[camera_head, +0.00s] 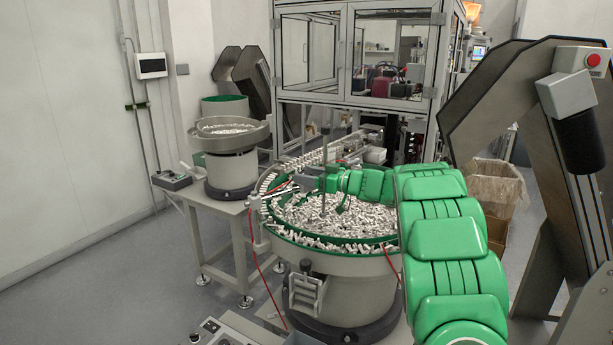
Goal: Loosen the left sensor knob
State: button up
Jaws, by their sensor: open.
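My green arm reaches in from the lower right over the large bowl feeder (345,265). A red sensor wire runs down the bowl's left side. The left sensor knob is too small to tell apart, or is hidden by my gripper. I cannot tell whether the jaws are around it or beside it.
White caps fill the bowl and line its rim track. A thin upright rod (323,190) stands over the bowl near my gripper. A smaller feeder (229,165) stands on a table at the left. A glass-walled machine (355,55) is behind. A grey hopper (530,85) rises at the right.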

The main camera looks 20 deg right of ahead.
jog(key=v, duration=0.7)
jog(key=shift+d, duration=0.2)
jog(key=shift+s, duration=0.1)
jog(key=shift+w+d+r+m+t+h, duration=1.55)
jog(key=shift+r+m+t+h, duration=1.1)
jog(key=shift+r+h, duration=2)
jog(key=shift+s+a+f+m+t+h, duration=0.65)
jog(key=shift+s+a+f+m+h, duration=1.15)
jog(key=shift+a+f, duration=2.65)
jog(key=shift+y, duration=0.25)
jog(key=shift+w+a+f, duration=0.1)
jog(key=shift+w+a, duration=0.05)
jog(key=shift+w, duration=1.65)
jog(key=shift+w+a, duration=0.15)
jog(key=shift+w, duration=1.65)
